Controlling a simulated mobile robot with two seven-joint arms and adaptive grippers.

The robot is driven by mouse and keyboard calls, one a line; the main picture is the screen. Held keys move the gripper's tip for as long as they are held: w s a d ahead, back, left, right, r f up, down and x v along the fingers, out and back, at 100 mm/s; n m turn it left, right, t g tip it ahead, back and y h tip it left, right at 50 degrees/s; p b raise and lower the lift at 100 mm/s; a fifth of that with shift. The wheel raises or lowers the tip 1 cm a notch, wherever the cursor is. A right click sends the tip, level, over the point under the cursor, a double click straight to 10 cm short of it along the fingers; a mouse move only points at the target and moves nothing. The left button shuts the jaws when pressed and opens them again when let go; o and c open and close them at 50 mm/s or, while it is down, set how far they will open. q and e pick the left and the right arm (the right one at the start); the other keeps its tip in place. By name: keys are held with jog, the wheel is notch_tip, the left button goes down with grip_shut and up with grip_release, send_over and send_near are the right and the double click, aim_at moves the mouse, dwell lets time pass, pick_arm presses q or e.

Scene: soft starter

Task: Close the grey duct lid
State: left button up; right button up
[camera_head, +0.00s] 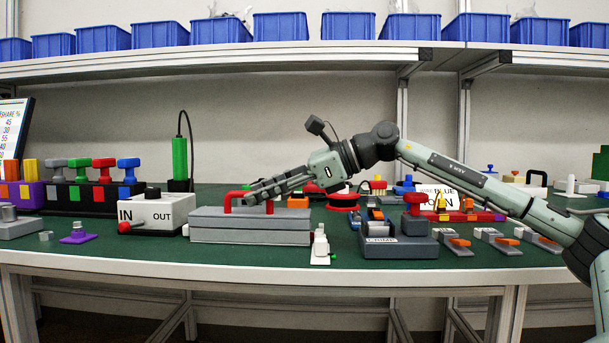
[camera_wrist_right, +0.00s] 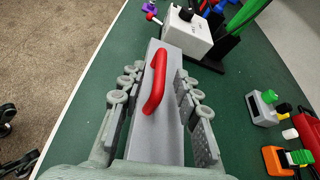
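The grey duct (camera_head: 250,237) is a long box near the front edge of the green table, with a grey lid (camera_head: 215,213) on top. A red handle (camera_head: 232,196) stands on the lid; it also shows in the right wrist view (camera_wrist_right: 155,82). The lid lies along the duct; I cannot tell whether it is fully seated. My right gripper (camera_head: 254,196) reaches in from the right, low over the lid. In the right wrist view its fingers (camera_wrist_right: 156,98) are spread to either side of the handle, with gaps. My left gripper is in neither view.
A white IN/OUT box (camera_head: 153,214) stands left of the duct, and a small white fixture (camera_head: 320,245) sits close on the right. A dark grey CRIMP block (camera_head: 398,245) stands further right. Blue bins (camera_head: 280,27) line the shelf above. A narrow strip in front is clear.

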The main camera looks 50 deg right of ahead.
jog(key=v, duration=1)
dwell(0.3)
